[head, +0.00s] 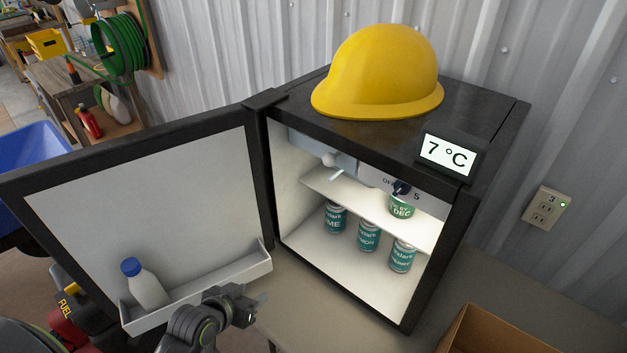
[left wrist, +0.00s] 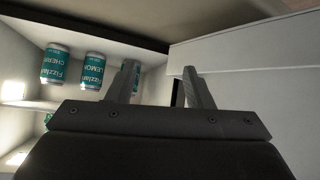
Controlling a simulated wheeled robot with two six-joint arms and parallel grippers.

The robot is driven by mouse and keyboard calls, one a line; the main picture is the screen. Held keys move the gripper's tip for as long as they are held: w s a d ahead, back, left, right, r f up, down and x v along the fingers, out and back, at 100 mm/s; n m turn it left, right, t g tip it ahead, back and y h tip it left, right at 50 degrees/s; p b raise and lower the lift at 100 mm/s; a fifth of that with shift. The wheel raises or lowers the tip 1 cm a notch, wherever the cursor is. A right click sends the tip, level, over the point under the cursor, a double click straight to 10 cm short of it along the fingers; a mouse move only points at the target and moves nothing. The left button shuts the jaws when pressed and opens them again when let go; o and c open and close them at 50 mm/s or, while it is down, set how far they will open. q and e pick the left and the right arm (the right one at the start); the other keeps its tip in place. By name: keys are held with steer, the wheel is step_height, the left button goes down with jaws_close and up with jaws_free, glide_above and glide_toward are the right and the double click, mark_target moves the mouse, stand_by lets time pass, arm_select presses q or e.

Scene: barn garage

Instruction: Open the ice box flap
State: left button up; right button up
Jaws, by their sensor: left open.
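The small fridge stands with its black-framed door (head: 140,165) swung wide to the left. Inside, at the top left, is the pale ice box flap (head: 308,146); it looks shut. A small white knob (head: 328,159) is at its lower right. My left gripper (head: 258,306) is open and empty, in front of the fridge beside the door tray, low and well below the flap. In the left wrist view, the two open fingers (left wrist: 160,72) point toward the fridge interior, with nothing between them. The flap cannot be made out there. My right gripper is not in view.
Cans stand on the fridge floor, such as a lemon can (head: 368,235), with another can (head: 402,206) on the shelf (head: 345,195). A dial (head: 401,188) is at upper right. The door tray (head: 200,290) holds a bottle (head: 145,285). A yellow helmet (head: 378,75) sits on top.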

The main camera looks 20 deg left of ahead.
arm_select(q)
steer(key=w+d+r+m+t+h+p, duration=0.1)
steer(key=w+d+r+t+h, duration=0.1)
steer(key=r, duration=0.7)
steer(key=w+d+r+t+h+p, duration=0.1)
steer(key=w+r+t, duration=0.1)
steer(key=r, duration=0.6)
steer(key=t+h, duration=0.2)
steer(key=t, duration=0.1)
glide_toward(325, 163)
steer(key=v, duration=0.6)
steer(key=shift+m, duration=0.4)
steer(key=p+x, duration=0.4)
steer(key=x, duration=1.3)
steer(key=shift+w+d, duration=0.1)
steer(key=shift+w, duration=0.15)
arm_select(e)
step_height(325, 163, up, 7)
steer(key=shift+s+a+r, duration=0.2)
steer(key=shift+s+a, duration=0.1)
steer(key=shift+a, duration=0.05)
arm_select(q)
steer(key=shift+c, duration=0.4)
jaws_close()
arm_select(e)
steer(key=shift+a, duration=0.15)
